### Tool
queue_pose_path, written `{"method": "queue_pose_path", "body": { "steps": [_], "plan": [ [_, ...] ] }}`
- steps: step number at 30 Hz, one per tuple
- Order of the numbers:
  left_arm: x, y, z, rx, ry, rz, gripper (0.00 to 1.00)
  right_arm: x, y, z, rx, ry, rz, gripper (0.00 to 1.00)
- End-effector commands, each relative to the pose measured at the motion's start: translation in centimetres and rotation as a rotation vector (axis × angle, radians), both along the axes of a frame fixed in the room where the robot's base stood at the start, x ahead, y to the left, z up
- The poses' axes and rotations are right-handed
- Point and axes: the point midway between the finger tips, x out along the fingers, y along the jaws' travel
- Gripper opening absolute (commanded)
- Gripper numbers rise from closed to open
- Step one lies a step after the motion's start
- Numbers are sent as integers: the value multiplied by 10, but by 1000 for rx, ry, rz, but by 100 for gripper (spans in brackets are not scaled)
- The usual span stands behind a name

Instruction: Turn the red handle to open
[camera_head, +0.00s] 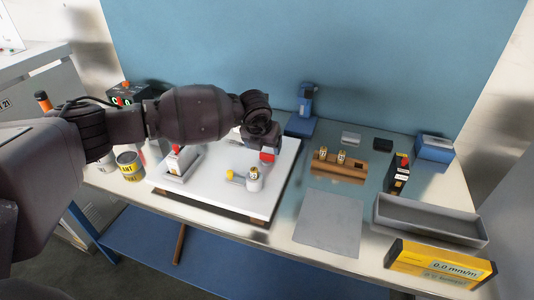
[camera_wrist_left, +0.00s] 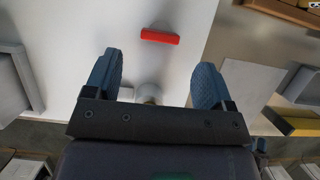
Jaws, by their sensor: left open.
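The red handle (camera_head: 267,157) is on the white board (camera_head: 210,197), just below my left gripper (camera_head: 263,142) in the head view. In the left wrist view the red handle (camera_wrist_left: 160,37) is a short bar lying almost crosswise, beyond the fingertips. My left gripper (camera_wrist_left: 157,75) has its blue fingers spread wide, one each side, with nothing gripped. The handle lies apart from both fingers. My right gripper is not seen.
A yellow-capped part (camera_head: 230,175) is beside the bottle. Cans (camera_head: 130,166) are farther left. A wooden holder (camera_head: 339,166), grey tray (camera_head: 430,219) and yellow gauge (camera_head: 438,265) are to the right.

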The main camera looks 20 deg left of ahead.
Motion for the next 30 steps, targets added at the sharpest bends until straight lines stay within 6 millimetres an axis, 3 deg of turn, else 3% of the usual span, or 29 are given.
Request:
{"method": "queue_pose_path", "body": {
  "steps": [6, 12, 25, 30],
  "plan": [
    [13, -1, -34, 1, 2, 0, 77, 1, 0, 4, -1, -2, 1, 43],
    [21, -1, -51, 0, 0, 0, 77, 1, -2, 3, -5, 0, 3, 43],
    [24, -1, -58, -1, 0, -1, 77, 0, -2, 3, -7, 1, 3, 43],
    [24, -1, -58, -1, 0, -1, 51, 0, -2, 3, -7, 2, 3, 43]
  ]
}}
